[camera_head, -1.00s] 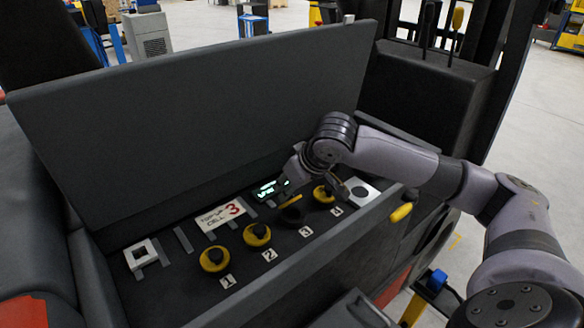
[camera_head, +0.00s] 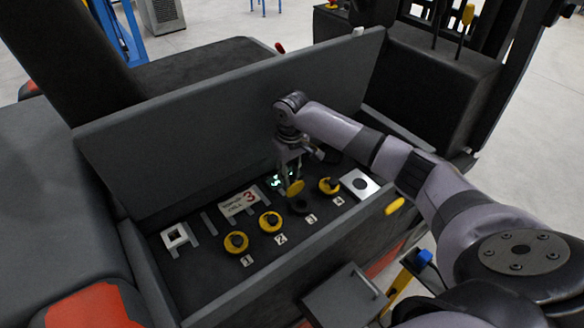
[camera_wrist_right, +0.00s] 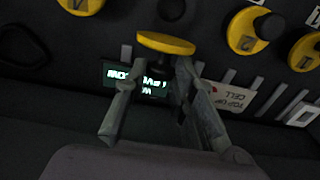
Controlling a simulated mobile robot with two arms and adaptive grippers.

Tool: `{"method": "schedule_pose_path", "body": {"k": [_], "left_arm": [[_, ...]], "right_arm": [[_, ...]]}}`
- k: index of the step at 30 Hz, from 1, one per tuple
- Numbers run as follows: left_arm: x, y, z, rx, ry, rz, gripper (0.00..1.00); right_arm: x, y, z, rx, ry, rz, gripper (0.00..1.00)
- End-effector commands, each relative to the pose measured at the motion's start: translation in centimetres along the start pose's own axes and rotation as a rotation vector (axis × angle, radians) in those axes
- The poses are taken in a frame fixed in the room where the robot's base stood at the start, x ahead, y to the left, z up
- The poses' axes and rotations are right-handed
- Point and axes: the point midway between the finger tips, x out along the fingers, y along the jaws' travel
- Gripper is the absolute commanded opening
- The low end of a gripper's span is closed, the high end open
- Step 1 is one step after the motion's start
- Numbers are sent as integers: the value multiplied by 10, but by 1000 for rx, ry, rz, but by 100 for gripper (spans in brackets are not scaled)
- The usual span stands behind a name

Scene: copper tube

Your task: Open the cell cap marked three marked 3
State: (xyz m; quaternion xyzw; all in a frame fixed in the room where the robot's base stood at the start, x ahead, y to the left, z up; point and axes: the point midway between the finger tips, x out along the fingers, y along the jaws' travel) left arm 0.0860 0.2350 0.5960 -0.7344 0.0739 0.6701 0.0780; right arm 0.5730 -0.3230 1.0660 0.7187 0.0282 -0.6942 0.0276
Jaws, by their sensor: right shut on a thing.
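My right gripper (camera_head: 291,176) is above the tray of cells, its fingers pointing down. It is shut on a yellow cap (camera_head: 295,188), held tilted above the dark round cell opening (camera_head: 301,206) by the label 3 (camera_head: 311,218). In the right wrist view the cap's yellow rim (camera_wrist_right: 165,43) shows at the tips of the gripper (camera_wrist_right: 160,80), its dark knob between the fingers. Yellow caps one (camera_head: 236,242), two (camera_head: 270,222) and four (camera_head: 329,186) sit on their cells. My left gripper is not in view.
A sign (camera_head: 238,203) reads top-up cell with a red 3. A lit display (camera_head: 281,180) is behind the cells. A white square frame (camera_head: 176,236) is at the left and a pale plate (camera_head: 360,184) at the right. The raised dark lid (camera_head: 220,120) stands behind.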

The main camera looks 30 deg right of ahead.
Motion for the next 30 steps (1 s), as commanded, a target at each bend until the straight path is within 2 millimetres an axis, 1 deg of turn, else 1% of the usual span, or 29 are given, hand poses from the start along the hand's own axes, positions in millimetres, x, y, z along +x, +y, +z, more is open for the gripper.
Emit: {"method": "schedule_pose_path", "body": {"k": [1,7,22,23,30], "left_arm": [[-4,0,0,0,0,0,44],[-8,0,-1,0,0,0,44],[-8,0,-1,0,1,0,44],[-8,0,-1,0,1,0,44],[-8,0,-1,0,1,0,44]], "right_arm": [[-2,0,-2,1,-14,-1,0],[1,-1,-6,0,-58,-1,0],[2,0,-6,0,-72,0,0],[2,0,-6,1,-72,0,25],[2,0,-6,0,-73,0,41]]}}
